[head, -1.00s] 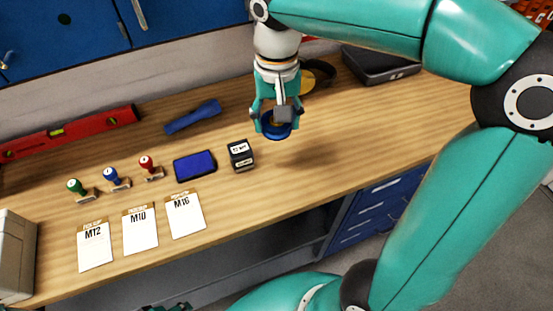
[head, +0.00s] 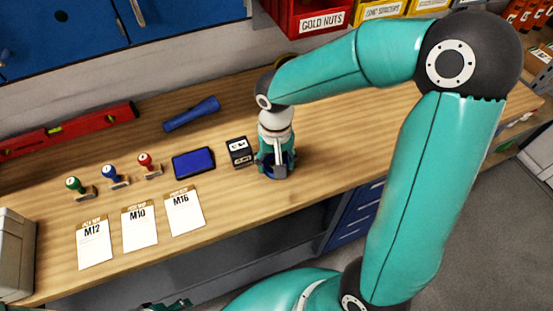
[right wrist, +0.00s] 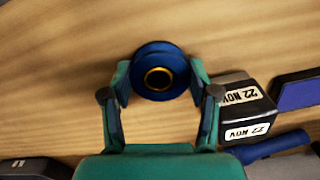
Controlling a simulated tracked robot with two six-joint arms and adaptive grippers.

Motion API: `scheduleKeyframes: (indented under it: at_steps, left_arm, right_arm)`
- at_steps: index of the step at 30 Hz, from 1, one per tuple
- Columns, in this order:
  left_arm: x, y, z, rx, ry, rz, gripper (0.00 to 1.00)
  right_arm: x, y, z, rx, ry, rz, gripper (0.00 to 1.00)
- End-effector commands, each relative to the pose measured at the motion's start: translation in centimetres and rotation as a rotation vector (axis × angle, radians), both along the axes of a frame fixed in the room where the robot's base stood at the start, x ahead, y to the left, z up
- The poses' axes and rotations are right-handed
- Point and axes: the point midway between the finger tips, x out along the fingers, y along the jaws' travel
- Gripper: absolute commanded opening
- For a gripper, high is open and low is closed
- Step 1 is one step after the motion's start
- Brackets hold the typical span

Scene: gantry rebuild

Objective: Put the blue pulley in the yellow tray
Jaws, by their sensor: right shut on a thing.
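The blue pulley (right wrist: 158,54), round with a gold ring at its centre, is between the fingers of my right gripper (right wrist: 158,92) in the right wrist view. The gripper is shut on it. In the head view my right gripper (head: 274,170) points down over the wooden bench, right of the black date stamp. Only a little of the pulley shows there, and I cannot tell whether it touches the bench. A teal and dark part, perhaps my left gripper (head: 170,305), just shows at the bottom edge; its fingers cannot be made out. No yellow tray can be made out.
The black date stamp (head: 239,152) stands close to the right gripper. The blue ink pad (head: 193,163), several handled stamps, paper cards (head: 139,228), a blue torch (head: 191,114) and a red level (head: 68,131) lie left. Bins stand behind. The bench right of the gripper looks clear.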

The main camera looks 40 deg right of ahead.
Motion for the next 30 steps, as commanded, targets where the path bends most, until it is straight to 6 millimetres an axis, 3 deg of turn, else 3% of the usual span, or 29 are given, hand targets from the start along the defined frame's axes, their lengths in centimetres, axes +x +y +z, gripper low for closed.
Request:
scheduleKeyframes:
  at_steps: [9, 10, 14, 25, 30]
  left_arm:
    - [0.0, 0.0, -0.3, 0.0, 0.0, 0.0, 0.52]
    - [0.0, 0.0, -0.2, 0.0, 0.0, 0.0, 0.52]
    - [0.0, 0.0, -0.2, 0.0, 0.0, 0.0, 0.52]
    - [0.0, 0.0, 0.1, 0.0, 0.0, 0.0, 0.52]
    - [0.0, 0.0, 0.0, 0.0, 0.0, 0.0, 0.52]
  right_arm:
    - [0.1, 0.0, -0.3, 0.0, -0.002, 0.0, 0.13]
    - [0.1, 0.0, -0.2, 0.0, -0.002, 0.001, 0.63]
    - [0.1, 0.0, -0.1, 0.0, -0.002, 0.001, 0.85]
    - [0.1, 0.0, 0.1, 0.0, -0.002, 0.002, 0.85]
    - [0.2, 0.0, 1.5, -0.002, -0.007, 0.001, 0.85]
